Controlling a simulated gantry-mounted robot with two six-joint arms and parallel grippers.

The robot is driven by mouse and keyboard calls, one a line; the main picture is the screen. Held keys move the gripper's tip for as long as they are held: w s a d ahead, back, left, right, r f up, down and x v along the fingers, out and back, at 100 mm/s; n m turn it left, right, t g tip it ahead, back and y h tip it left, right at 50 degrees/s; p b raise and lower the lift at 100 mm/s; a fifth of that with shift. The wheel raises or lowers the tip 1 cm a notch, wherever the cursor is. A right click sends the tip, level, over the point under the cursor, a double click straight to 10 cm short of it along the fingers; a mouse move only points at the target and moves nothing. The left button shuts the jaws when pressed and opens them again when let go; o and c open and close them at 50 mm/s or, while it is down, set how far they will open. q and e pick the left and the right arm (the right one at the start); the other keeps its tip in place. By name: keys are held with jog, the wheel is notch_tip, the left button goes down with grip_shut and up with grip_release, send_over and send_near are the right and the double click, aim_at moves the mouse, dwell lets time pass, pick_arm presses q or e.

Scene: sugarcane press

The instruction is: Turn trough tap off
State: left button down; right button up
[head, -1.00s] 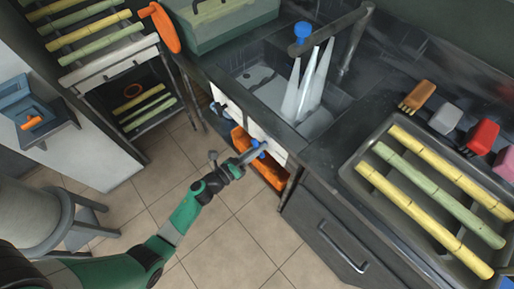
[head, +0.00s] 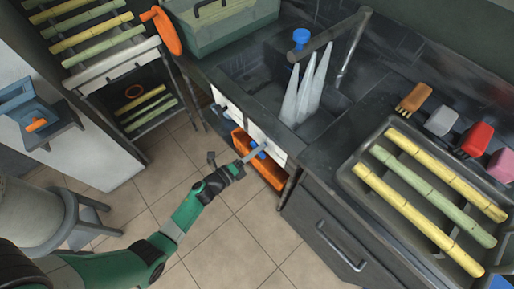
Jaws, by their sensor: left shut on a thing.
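A dark trough (head: 243,92) is set in the counter. Its tap pipe (head: 333,36) runs above it, with a blue knob (head: 301,37) on top near its left end. Several pale streams of water (head: 310,92) fall from the pipe into the trough, so the water is running. My left gripper (head: 257,151) is at the white front panel (head: 229,112) below the trough, shut on a small blue part there. The fingers partly hide this blue part. My right gripper is out of view.
A green box (head: 215,28) stands behind left. A stool (head: 88,222) is on the left; tiled floor is free in between.

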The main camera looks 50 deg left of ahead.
pick_arm(q)
jog(key=n+p, duration=0.1)
jog(key=n, duration=0.2)
jog(key=shift+r+n, duration=0.15)
jog(key=shift+n, duration=0.15)
jog(key=shift+n+p, duration=0.45)
jog(key=shift+n, duration=1.05)
jog(key=c, duration=0.7)
grip_release()
